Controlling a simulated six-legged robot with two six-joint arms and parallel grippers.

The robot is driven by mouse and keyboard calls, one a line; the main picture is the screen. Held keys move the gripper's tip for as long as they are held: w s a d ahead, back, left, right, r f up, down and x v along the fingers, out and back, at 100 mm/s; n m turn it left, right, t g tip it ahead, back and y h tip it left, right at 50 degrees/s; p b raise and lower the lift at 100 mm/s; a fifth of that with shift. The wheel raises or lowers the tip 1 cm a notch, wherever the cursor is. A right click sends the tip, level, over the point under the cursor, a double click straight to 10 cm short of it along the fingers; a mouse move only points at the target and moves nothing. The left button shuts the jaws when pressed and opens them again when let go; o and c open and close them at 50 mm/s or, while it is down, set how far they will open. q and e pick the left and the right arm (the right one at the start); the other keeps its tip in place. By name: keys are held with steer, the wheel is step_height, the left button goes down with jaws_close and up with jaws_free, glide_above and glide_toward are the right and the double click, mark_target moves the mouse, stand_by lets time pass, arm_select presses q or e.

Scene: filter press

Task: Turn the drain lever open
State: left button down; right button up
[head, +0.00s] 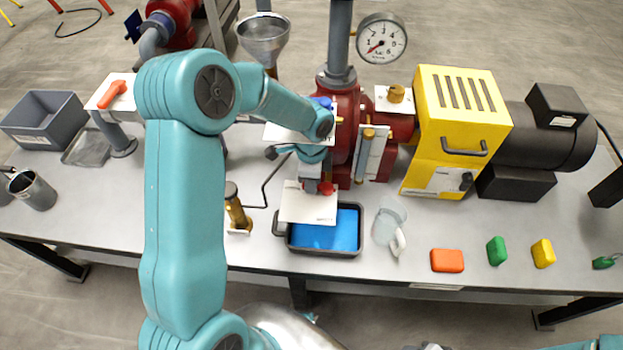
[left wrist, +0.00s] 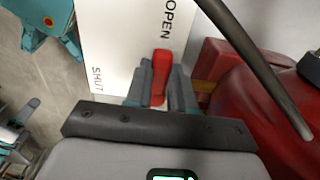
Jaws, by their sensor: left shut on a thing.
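The drain lever is a short red handle (left wrist: 161,76) at the front of the red pump casing. My left gripper (left wrist: 160,92) is shut on it, one finger on each side, as the left wrist view shows. Behind it is a white plate (left wrist: 115,45) with the words OPEN at its upper right and SHUT at its lower left. In the head view my left gripper (head: 322,180) reaches down in front of the casing, and a small red part of the lever (head: 327,188) shows at its tip.
A black tray with blue liquid (head: 325,237) stands below the lever. The red pump casing (head: 345,110) and the yellow housing (head: 455,120) are to the right. A dark curved rod (left wrist: 255,60) passes close by the gripper. Coloured blocks (head: 447,260) lie at the front right.

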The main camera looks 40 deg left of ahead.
arm_select(q)
steer(key=shift+w+r, duration=0.1)
steer(key=c, duration=1)
jaws_free()
steer(key=shift+o, duration=0.2)
